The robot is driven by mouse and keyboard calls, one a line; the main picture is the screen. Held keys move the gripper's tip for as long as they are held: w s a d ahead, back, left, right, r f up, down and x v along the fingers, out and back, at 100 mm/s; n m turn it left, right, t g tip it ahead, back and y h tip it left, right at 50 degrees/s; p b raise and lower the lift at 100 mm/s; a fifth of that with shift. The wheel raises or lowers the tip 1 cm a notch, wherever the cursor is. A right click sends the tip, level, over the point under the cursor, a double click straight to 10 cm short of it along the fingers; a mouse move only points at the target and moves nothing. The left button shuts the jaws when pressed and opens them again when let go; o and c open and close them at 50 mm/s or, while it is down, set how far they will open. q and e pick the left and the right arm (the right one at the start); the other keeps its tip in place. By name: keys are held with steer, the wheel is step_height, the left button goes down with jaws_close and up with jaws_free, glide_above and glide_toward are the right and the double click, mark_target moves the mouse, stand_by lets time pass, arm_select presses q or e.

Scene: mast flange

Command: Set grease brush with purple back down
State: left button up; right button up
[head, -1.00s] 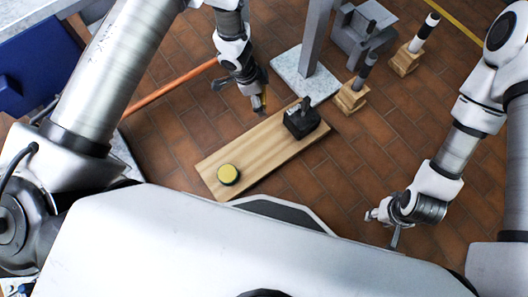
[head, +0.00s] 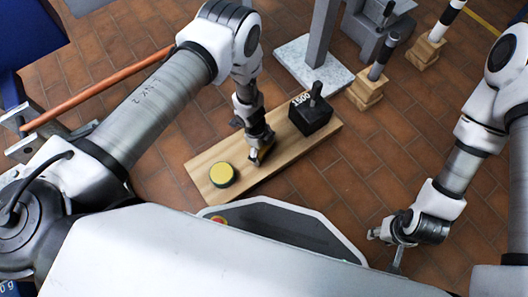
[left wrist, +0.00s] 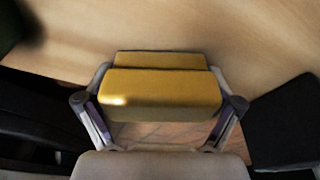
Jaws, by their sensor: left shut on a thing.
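My left gripper (head: 258,156) is shut on the grease brush (left wrist: 160,94), just over the wooden board (head: 276,158). In the left wrist view the brush shows as a yellow block with a second yellow ledge behind it, between the two fingers. Thin purple strips show beside the fingers, and I cannot tell whether they belong to the brush. I cannot tell whether the brush touches the board. My right gripper (head: 385,249) is open and empty above the tiled floor at the right.
A round tin with a yellow top (head: 222,174) stands on the board left of my left gripper. A black weight marked 1500 (head: 311,116) stands right of it. Behind are a post on a pale base (head: 323,77) and wooden stands (head: 365,93). An orange-brown pipe (head: 100,88) runs at left.

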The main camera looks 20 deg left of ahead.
arm_select(q)
steer(key=shift+f, duration=0.15)
steer(key=o, duration=1.1)
steer(key=shift+o, duration=0.2)
steer(key=s+p+v, duration=0.1)
steer(key=p+v, duration=0.6)
steer(key=v, duration=0.5)
steer(key=s+a+r+n+h, duration=0.1)
steer(key=s+r+n+h, duration=0.15)
steer(key=s+n, duration=0.9)
steer(key=s+a+r+n+y, duration=0.4)
steer(key=s+a+n+y, duration=0.1)
steer(key=s+a+n, duration=0.3)
steer(key=shift+s+a+r+n+t, duration=0.25)
steer(key=shift+a+r+n+t, duration=0.2)
steer(key=shift+n, duration=0.6)
